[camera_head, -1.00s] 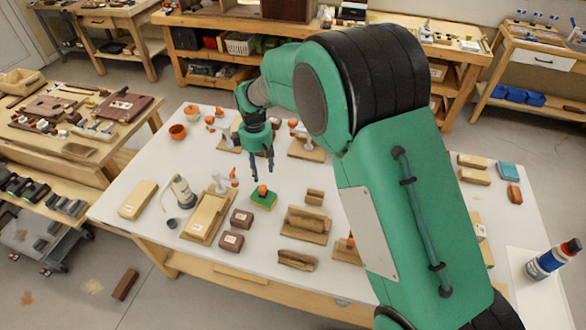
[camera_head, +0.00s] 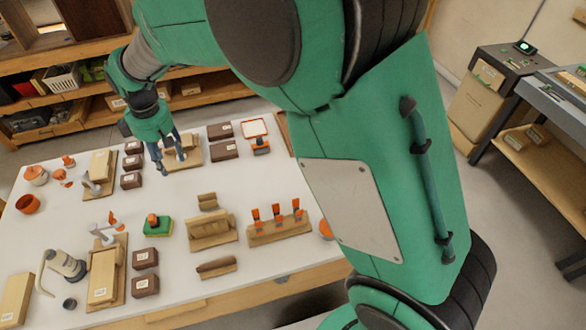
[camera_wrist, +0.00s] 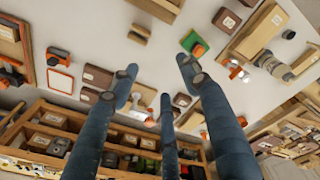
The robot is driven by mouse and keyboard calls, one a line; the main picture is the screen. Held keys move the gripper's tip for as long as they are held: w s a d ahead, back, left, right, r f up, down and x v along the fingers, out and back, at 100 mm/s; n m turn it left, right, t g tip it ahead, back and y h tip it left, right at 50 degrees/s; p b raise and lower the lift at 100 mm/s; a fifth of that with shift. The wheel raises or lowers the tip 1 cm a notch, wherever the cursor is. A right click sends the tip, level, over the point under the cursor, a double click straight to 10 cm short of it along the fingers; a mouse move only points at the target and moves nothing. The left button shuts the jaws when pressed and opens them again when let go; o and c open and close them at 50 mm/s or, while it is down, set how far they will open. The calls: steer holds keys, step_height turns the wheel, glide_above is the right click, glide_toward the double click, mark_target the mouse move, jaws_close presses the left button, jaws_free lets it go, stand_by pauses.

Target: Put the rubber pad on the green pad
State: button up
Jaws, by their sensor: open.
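A green pad (camera_head: 161,228) lies on the white table left of centre, with a small orange piece (camera_head: 152,219) on top. It also shows in the wrist view (camera_wrist: 188,42). I cannot tell for sure which thing is the rubber pad; several dark brown labelled blocks lie about, two of them (camera_head: 145,258) beside the green pad and two (camera_head: 224,150) at the back. My gripper (camera_head: 166,158) is open and empty above the table's back part, beyond the green pad, near a wooden block on a board (camera_head: 184,155). Its spread fingers show in the wrist view (camera_wrist: 160,80).
A wooden rack with orange-topped pieces (camera_head: 278,230) and a wooden cradle (camera_head: 210,232) stand right of the green pad. A white square with an orange rim (camera_head: 254,127) lies at the back. A grey bottle-like tool (camera_head: 68,264) stands front left.

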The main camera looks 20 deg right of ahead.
steer(key=s+d+r+m+t, duration=0.1)
steer(key=s+d+r+m, duration=0.1)
steer(key=s+d+r, duration=0.45)
steer(key=s+d+r+m, duration=0.1)
steer(key=d+r+m, duration=0.15)
steer(key=d, duration=0.65)
steer(key=s+d+r+m+t, duration=0.1)
steer(key=s+d+r+m, duration=0.15)
steer(key=d+r, duration=0.4)
steer(key=s+d+m+t, duration=0.1)
steer(key=s+d+m, duration=0.2)
steer(key=s+d, duration=0.5)
steer(key=s+d+m+t, duration=0.1)
steer(key=s+d+m, duration=0.3)
steer(key=s+d, duration=0.3)
steer(key=shift+s+d+f+t+h, duration=0.2)
steer(key=shift+s+d+t+h, duration=0.15)
steer(key=shift+s, duration=2.45)
